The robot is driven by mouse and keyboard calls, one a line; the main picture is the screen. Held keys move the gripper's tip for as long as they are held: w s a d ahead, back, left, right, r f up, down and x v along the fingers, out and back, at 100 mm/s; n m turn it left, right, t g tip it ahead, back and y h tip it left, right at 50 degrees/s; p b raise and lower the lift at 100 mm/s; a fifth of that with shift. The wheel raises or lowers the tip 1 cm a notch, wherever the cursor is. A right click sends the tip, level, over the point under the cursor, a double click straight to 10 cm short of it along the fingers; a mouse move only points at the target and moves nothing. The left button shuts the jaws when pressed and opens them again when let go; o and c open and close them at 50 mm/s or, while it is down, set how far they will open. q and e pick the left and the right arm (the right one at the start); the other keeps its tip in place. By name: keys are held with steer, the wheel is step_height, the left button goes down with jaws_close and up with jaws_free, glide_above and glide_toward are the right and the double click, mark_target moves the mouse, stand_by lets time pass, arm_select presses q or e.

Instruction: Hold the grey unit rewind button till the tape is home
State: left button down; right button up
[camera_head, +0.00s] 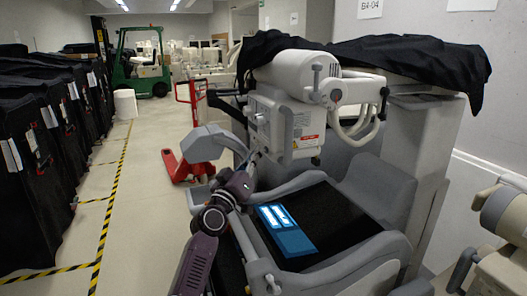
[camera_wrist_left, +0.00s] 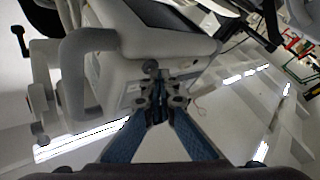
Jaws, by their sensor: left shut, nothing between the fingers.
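The grey unit is a bulky pale machine with a boxy housing (camera_head: 284,125) that carries a red and white label. My left gripper (camera_head: 253,160) is at the lower left edge of this housing. In the left wrist view the gripper (camera_wrist_left: 160,88) is shut and empty, its blue fingers converging in front of the housing's pale face (camera_wrist_left: 130,75). A small round grey knob (camera_wrist_left: 150,66) shows just beyond the fingertips. I cannot tell whether the fingertips touch the housing. I cannot make out the rewind button or the tape. My right gripper is not in view.
A blue folder-like item (camera_head: 296,240) with white patches lies on the black pad below the housing. A black cover (camera_head: 420,62) drapes the unit's top. Black covered carts (camera_head: 35,165) line the left. A red pallet truck (camera_head: 180,165) and green forklift (camera_head: 140,65) stand behind.

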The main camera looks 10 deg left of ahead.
arm_select(q)
steer(key=shift+s+a+f, duration=0.1)
steer(key=shift+s+a, duration=0.35)
steer(key=shift+a, duration=0.2)
steer(key=s+a, duration=0.1)
steer(key=a, duration=0.1)
steer(key=s+a, duration=0.1)
steer(key=a, duration=0.1)
steer(key=shift+s, duration=0.4)
steer(key=shift+f, duration=0.1)
